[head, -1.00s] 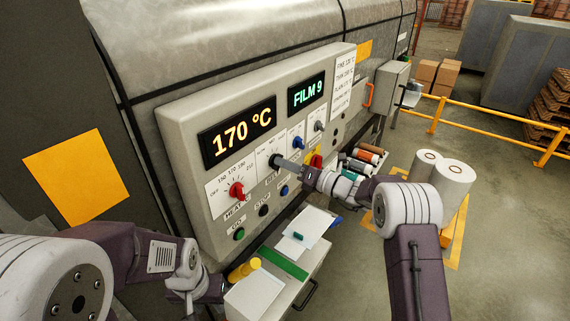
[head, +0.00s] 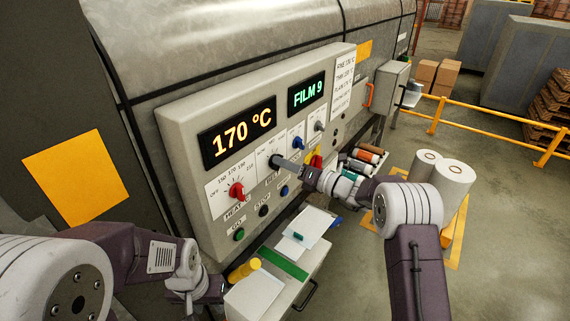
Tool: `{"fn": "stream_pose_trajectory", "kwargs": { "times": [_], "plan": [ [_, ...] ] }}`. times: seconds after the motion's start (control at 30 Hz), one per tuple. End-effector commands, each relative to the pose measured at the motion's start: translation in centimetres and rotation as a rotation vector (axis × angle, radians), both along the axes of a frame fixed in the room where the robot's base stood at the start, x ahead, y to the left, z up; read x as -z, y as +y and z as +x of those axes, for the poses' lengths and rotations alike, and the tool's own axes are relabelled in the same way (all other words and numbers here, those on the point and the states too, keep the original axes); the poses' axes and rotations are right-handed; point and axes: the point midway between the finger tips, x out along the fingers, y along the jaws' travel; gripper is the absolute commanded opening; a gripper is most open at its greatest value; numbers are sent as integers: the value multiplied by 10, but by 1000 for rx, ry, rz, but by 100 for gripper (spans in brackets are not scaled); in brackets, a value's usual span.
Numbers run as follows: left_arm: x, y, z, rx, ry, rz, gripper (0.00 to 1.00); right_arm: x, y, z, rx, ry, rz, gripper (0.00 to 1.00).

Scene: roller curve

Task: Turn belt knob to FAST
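The belt knob (head: 275,160) is a small dark knob on the grey control panel (head: 180,130), right of the red heat knob (head: 236,190). My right gripper (head: 283,164) reaches in from the right with its fingertips at the belt knob. The fingers overlap from this angle, so I cannot tell whether they grip it. They hide part of the knob and its dial, and its pointer setting is not readable. My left gripper (head: 212,290) is low at the left, away from the panel knobs, near a yellow cylinder (head: 244,270). Its finger opening is not clear.
The displays read 170 °C (head: 238,132) and FILM 9 (head: 307,92). A blue knob (head: 298,143) and a grey knob (head: 319,126) sit just right of the belt knob. Push buttons (head: 264,210) line the panel below. A cabinet with papers (head: 262,295) stands beneath.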

Motion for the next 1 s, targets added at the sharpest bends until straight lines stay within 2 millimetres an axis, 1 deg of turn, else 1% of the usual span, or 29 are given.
{"fn": "stream_pose_trajectory", "kwargs": {
  "times": [0.07,0.17,0.3,0.4,0.57,0.8,0.87,0.93,0.97,1.0],
  "plan": [
    [9,0,0,0,0,0,36,4,-8,-5,3,-1,0,36],
    [24,0,0,0,0,0,36,6,-26,-17,5,-1,0,36],
    [38,0,0,0,0,0,36,5,-52,-35,6,-3,0,36],
    [43,0,0,0,0,0,36,3,-64,-45,4,-3,0,36],
    [45,0,0,0,0,0,36,1,-72,-52,1,-1,1,36],
    [45,0,0,0,0,0,36,1,-71,-52,-1,0,1,36],
    [54,0,0,0,0,0,36,5,-63,-54,-16,-12,-2,36],
    [74,0,0,0,0,0,36,-7,-40,-68,-59,-70,-14,36],
    [82,0,0,0,0,0,36,-5,-27,-83,-96,-78,-34,36],
    [90,0,0,0,1,0,36,7,-10,-107,-163,-67,-93,36]
  ]
}}
